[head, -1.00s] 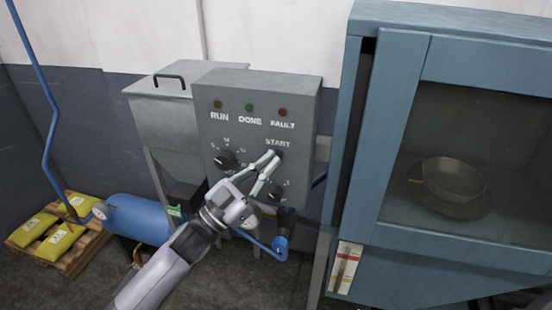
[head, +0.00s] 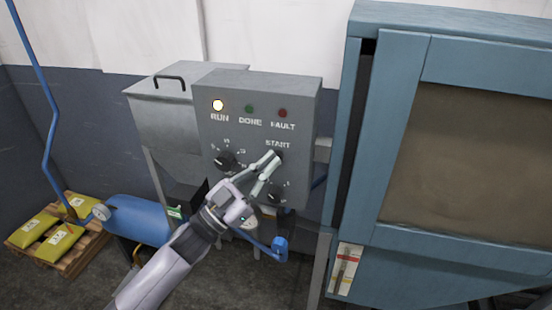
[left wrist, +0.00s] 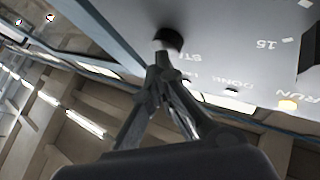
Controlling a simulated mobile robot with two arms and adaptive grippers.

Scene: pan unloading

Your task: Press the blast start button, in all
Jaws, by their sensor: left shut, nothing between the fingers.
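The grey control box (head: 255,90) stands in the middle of the head view with START, RUN, DONE and FAULT labels. My left gripper (head: 273,157) is shut and empty, its fingertips at the dark start button (head: 280,153) just under the START label. In the left wrist view the black button (left wrist: 168,39) sits right beyond the closed fingertips (left wrist: 163,63); I cannot tell whether they still touch it. The RUN lamp (head: 217,105) glows bright; the DONE lamp (head: 249,108) and FAULT lamp (head: 282,113) are unlit. My right gripper is not in view.
The blue blast cabinet (head: 400,120) stands at the right, its window (head: 480,165) clouded brown, hiding the inside. A grey hopper (head: 165,105), a blue tank (head: 138,218) and yellow bags (head: 62,242) on a pallet are at the left. Two dials sit on the box below the lamps.

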